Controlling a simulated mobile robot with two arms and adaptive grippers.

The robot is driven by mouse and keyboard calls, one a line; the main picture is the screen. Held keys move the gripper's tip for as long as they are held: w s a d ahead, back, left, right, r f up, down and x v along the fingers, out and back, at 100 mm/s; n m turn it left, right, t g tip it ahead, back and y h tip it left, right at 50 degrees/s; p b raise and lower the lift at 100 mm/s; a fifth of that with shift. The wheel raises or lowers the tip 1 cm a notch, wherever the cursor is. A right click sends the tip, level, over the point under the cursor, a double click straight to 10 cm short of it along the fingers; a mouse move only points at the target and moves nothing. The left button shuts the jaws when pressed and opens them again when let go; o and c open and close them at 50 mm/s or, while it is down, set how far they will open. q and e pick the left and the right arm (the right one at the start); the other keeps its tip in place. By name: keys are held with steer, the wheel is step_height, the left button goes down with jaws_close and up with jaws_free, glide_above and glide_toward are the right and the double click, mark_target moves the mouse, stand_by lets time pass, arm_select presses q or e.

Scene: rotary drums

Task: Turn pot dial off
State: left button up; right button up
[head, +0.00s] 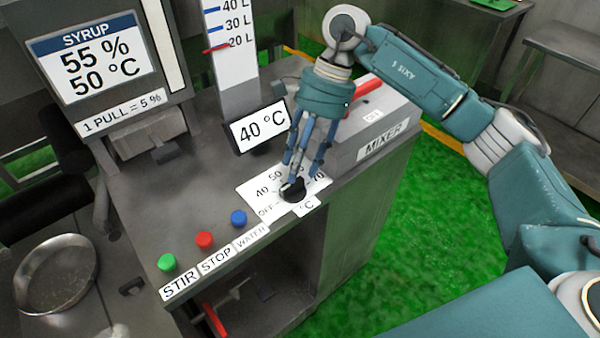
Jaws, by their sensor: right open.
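The pot dial is a small black knob (292,190) on a white scale plate (262,187) marked OFF, 40, 50 and 70, with a °C label in front. My right gripper (301,178) comes down over the dial from above, its fingertips close around or beside the knob. The fingers are apart. I cannot tell whether they touch the knob. The fingers hide part of the scale and the knob's pointer is hard to read. My left gripper is not in view.
Green (167,262), red (204,239) and blue (238,218) buttons sit left of the dial. A 40 °C display (259,127) stands behind it. The mixer box (372,140) with a red lever (367,98) is at right. A metal bowl (22,290) is at lower left.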

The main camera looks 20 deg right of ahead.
mark_target(300, 180)
step_height(300, 180, up, 5)
steer(key=shift+r, duration=0.15)
stand_by(0.5)
